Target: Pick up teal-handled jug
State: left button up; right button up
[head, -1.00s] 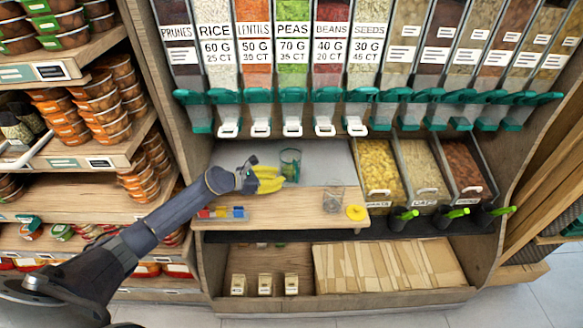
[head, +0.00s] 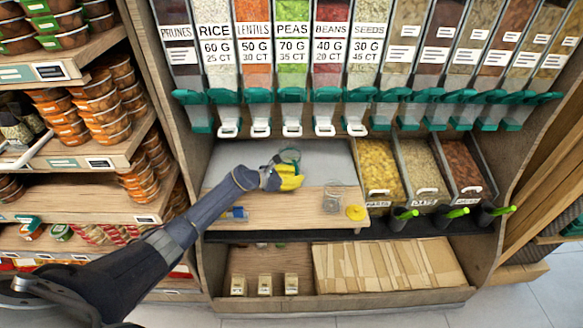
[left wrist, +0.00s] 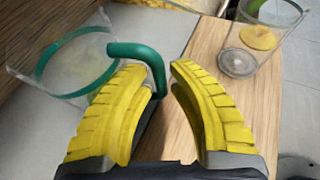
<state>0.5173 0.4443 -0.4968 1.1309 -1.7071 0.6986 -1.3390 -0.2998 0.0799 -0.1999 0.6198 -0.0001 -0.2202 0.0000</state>
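The clear jug with a teal rim and teal handle (left wrist: 140,54) stands at the left of the left wrist view. In the head view, the teal rim of the jug (head: 290,153) shows just behind my left gripper (head: 292,178), which hides most of the jug. My left gripper also shows in the left wrist view (left wrist: 163,70), with its yellow fingers apart. The handle's downward part lies in the gap between the fingers, close to the left finger, which hides some of it. The fingers do not look closed on it. My right gripper is not in view.
A clear glass (head: 332,199) and a yellow disc (head: 356,212) are right of the gripper on the wooden shelf (head: 285,212). Bulk bins (head: 379,172) stand farther right. Teal-handled dispensers (head: 292,96) hang above the shelf.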

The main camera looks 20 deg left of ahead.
pick_arm(q)
jog(key=shift+w+d+f, duration=0.1)
jog(key=shift+w+d, duration=0.05)
jog(key=shift+c, duration=0.5)
grip_shut()
